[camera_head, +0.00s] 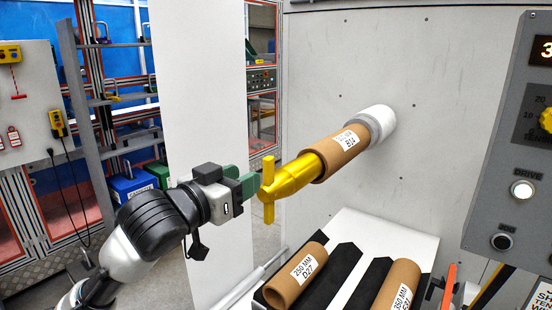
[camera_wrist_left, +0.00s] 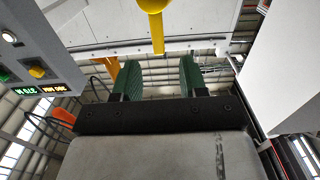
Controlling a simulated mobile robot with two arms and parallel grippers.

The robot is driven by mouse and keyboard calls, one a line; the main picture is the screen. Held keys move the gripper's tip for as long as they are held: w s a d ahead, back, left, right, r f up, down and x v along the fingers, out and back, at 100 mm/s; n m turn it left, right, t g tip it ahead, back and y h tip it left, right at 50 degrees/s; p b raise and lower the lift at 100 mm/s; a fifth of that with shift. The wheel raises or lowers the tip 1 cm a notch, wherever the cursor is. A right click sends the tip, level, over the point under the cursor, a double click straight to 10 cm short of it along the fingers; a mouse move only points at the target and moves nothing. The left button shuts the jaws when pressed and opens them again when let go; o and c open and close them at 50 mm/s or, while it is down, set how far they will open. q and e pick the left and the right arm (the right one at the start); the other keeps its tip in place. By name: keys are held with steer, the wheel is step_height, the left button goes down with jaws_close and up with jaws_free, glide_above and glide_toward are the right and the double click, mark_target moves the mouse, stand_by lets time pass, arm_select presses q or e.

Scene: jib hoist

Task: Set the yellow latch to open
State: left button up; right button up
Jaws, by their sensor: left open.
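The yellow latch (camera_head: 268,190) is an upright bar on the near end of a yellow shaft (camera_head: 297,174). The shaft sticks out of the grey wall panel through a cardboard tube marked B14 (camera_head: 343,153). My left gripper (camera_head: 247,184) is open, with its green fingers just left of the bar in the head view. In the left wrist view the yellow bar (camera_wrist_left: 157,34) shows beyond the fingertips, roughly in line with the gap between the fingers (camera_wrist_left: 159,72). No contact can be made out. My right gripper is not in view.
Below the shaft, cardboard tubes D27 (camera_head: 296,276) and another (camera_head: 397,287) lie on a black-lined rack (camera_head: 338,272). A grey control panel (camera_head: 498,190) with knobs and buttons stands at right. A white upright panel (camera_head: 198,100) stands behind my left arm.

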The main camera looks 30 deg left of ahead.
mark_target(265, 168)
arm_select(q)
steer(key=w+p, duration=0.1)
steer(key=w, duration=0.2)
steer(key=w+p, duration=0.1)
steer(key=w, duration=0.1)
steer(key=w+d+p, duration=0.1)
steer(key=w, duration=0.2)
steer(key=shift+w+r+p, duration=0.15)
steer(key=shift+w+p, duration=0.15)
steer(key=shift+w, duration=0.55)
jaws_close()
